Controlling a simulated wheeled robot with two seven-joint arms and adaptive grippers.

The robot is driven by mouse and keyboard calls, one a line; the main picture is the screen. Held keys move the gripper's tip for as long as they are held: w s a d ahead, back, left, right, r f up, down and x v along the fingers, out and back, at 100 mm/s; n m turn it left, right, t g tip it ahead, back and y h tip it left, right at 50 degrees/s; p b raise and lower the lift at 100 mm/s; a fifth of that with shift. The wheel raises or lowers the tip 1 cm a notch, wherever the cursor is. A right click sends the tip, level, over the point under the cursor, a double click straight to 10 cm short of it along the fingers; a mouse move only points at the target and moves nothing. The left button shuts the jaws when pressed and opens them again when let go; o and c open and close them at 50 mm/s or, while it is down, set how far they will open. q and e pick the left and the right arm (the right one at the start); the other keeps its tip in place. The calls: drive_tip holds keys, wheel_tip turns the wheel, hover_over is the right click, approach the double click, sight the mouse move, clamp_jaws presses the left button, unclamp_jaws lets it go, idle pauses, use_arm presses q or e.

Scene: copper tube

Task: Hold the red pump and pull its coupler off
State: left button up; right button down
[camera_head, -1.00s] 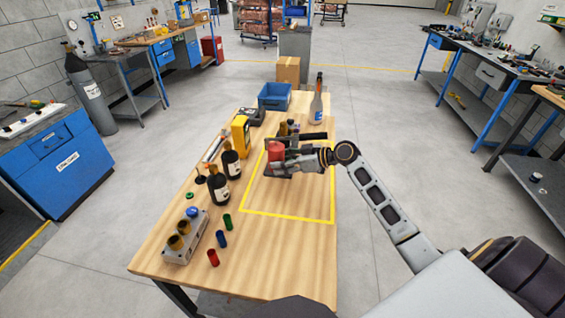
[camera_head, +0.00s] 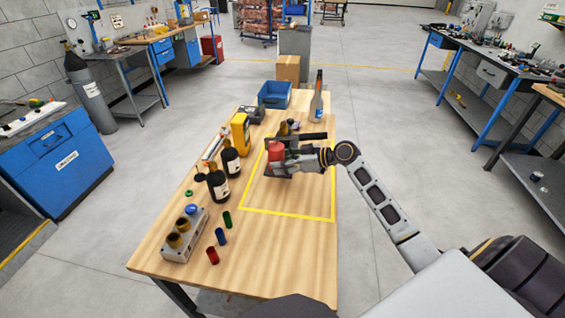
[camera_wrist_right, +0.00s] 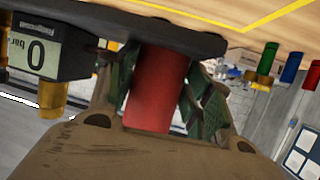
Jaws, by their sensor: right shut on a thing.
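The red pump (camera_head: 277,148) is inside the yellow outline on the wooden table. In the right wrist view its red cylinder (camera_wrist_right: 155,90) lies between green finger pads. My right gripper (camera_head: 286,160) is shut on it. The pump's black plate (camera_wrist_right: 140,30) crosses the top of that view, close to the table surface. A black gauge (camera_wrist_right: 42,52) showing 0 is at left, with a brass fitting (camera_wrist_right: 52,100) beside it. I cannot tell which part is the coupler. My left gripper is not in view.
Dark bottles (camera_head: 218,188) and a yellow meter (camera_head: 240,134) stand left of the outline. A grey block with caps (camera_head: 184,240) and several coloured pegs (camera_head: 221,237) are nearer. A blue bin (camera_head: 274,95) and clear bottle (camera_head: 316,100) are at the back. The front right table is bare.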

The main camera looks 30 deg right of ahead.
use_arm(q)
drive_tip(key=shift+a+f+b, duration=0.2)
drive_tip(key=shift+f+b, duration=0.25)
use_arm(e)
drive_tip(key=shift+w+f, duration=0.1)
drive_tip(key=shift+f, duration=0.15)
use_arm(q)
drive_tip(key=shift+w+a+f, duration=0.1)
use_arm(e)
drive_tip(key=shift+f, duration=0.1)
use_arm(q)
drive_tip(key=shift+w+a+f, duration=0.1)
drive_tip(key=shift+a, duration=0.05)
use_arm(e)
drive_tip(key=shift+f, duration=0.15)
use_arm(q)
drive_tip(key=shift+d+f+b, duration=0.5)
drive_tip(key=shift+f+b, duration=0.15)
drive_tip(key=shift+b, duration=0.2)
use_arm(e)
drive_tip(key=shift+f, duration=0.8)
drive_tip(key=shift+f, duration=0.15)
drive_tip(key=shift+f+b, duration=0.2)
drive_tip(key=shift+b, duration=0.1)
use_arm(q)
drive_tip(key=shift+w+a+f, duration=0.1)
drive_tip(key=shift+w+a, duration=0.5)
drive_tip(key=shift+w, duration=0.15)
